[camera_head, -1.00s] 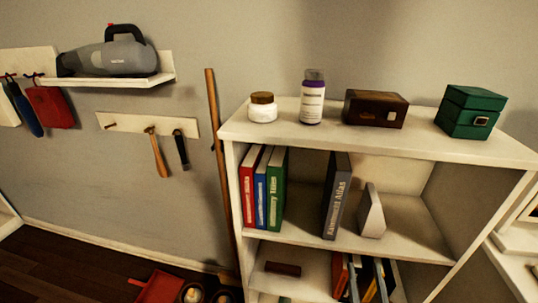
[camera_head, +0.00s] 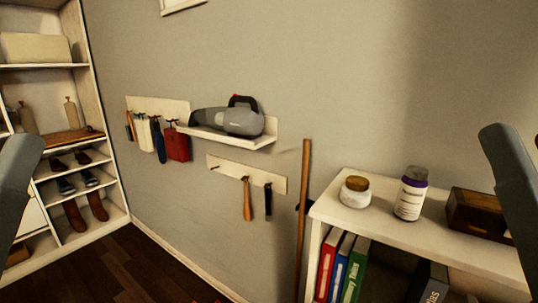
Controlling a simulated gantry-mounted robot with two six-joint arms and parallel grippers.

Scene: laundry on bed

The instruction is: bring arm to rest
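Part of my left arm shows as a grey link at the left edge of the head view, and part of my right arm shows at the right edge. Neither gripper's fingers are in view. I cannot see whether either hand holds anything.
A white bookshelf (camera_head: 433,243) stands at the right, with a jar (camera_head: 355,191), a purple-banded bottle (camera_head: 410,193) and a dark wooden box (camera_head: 480,213) on top. A wall shelf (camera_head: 228,138) holds a handheld vacuum (camera_head: 230,117). A shoe cabinet (camera_head: 107,150) stands left. Dark floor (camera_head: 120,270) between is clear.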

